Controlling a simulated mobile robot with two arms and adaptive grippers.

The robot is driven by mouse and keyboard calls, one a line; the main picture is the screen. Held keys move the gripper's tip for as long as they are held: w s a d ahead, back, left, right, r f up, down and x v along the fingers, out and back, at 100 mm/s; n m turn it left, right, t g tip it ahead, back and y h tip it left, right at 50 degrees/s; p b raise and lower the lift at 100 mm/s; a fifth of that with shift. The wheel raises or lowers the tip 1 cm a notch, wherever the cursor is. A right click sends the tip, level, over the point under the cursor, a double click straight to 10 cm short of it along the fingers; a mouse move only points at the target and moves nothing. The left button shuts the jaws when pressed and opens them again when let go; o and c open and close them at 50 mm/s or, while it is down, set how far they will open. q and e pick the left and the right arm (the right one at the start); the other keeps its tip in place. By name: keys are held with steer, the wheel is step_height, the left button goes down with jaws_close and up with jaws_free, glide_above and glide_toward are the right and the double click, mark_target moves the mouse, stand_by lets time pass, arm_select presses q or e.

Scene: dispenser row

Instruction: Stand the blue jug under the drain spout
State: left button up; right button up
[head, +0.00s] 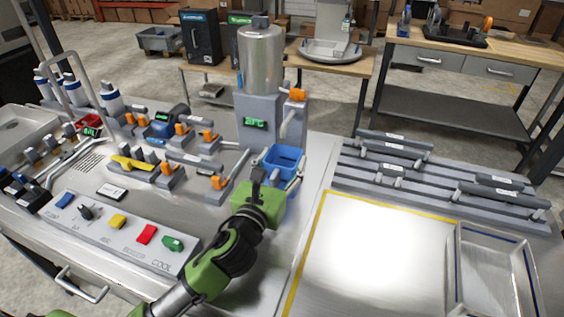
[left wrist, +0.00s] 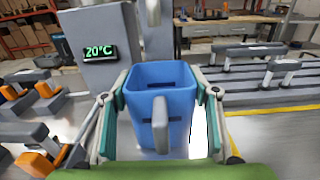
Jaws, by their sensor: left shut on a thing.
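The blue jug (head: 284,160) is upright, open at the top and looks empty in the left wrist view (left wrist: 176,76). My left gripper (head: 272,182) is shut on it, with its two fingers along opposite sides of the jug in the left wrist view (left wrist: 160,105). The jug's handle (left wrist: 160,125) faces my wrist. The grey drain spout (head: 288,123) comes down from the dispenser just behind and above the jug's far rim. I cannot tell whether the jug's base touches the worktop. My right gripper is out of view.
The dispenser body (head: 255,122) with a steel tank (head: 262,62) and green display stands behind the jug. Valves with orange handles (head: 218,181) are left of it. A button panel (head: 120,232) is front left; grey racks (head: 440,180) and a tray (head: 492,270) are right.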

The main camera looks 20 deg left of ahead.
mark_target(271, 183)
arm_select(q)
steer(key=shift+f, duration=0.1)
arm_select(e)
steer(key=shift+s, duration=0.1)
arm_select(q)
steer(key=o, duration=1.2)
steer(key=shift+c, duration=0.2)
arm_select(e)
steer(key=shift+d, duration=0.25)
arm_select(q)
steer(key=shift+r, duration=0.2)
steer(key=shift+s+f, duration=0.15)
steer(key=shift+s, duration=0.2)
steer(key=s+b, duration=0.1)
steer(key=s, duration=0.9)
steer(key=shift+s+a+b, duration=0.2)
steer(key=shift+b, duration=0.15)
steer(key=shift+s, duration=0.5)
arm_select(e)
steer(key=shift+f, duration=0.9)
